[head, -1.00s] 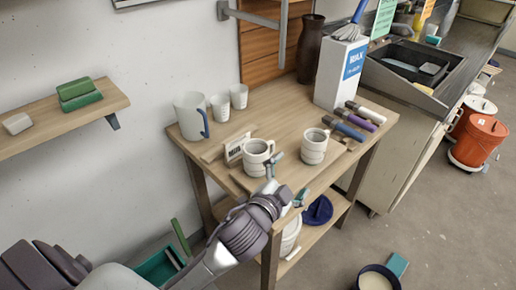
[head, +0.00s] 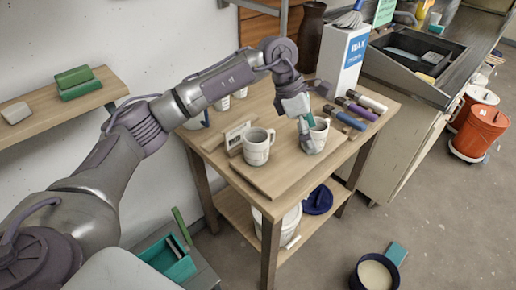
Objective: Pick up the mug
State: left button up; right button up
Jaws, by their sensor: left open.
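Two white ribbed mugs stand upright on a board on the small wooden table. The left mug (head: 256,149) is clear of my gripper. The right mug (head: 318,138) is partly covered by my left gripper (head: 314,117). That gripper is open and points down at this mug. One finger hangs at the mug's left side and the other shows above and behind the rim. I cannot tell whether a finger touches the mug. My right gripper is not in view.
A small sign (head: 236,136) stands beside the left mug. Several coloured-handled tools (head: 357,112) lie right of the mugs, before a wax box (head: 342,58). A wall shelf (head: 52,112) is at left.

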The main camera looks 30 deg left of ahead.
pick_arm(q)
jog(key=a+r+n+y, duration=0.1)
jog(key=a+r+y, duration=0.15)
jog(key=a, duration=0.45)
jog(key=a+r+y, duration=0.2)
jog(key=a+y, duration=0.1)
jog(key=a, duration=0.4)
jog(key=p, duration=0.2)
send_near(258, 142)
notch_tip(258, 142, down, 2)
jog(key=s+d, duration=0.2)
jog(key=shift+g, duration=0.3)
jog(key=f, duration=0.1)
jog(key=f+p, duration=0.1)
jog(key=f, duration=0.1)
jog(key=f+p, duration=0.1)
jog(key=f, duration=0.1)
jog(key=shift+s+a+f, duration=0.1)
jog(key=shift+a+f, duration=0.05)
jog(key=shift+a, duration=0.15)
jog(key=shift+f, duration=0.2)
jog(key=c, duration=1.5)
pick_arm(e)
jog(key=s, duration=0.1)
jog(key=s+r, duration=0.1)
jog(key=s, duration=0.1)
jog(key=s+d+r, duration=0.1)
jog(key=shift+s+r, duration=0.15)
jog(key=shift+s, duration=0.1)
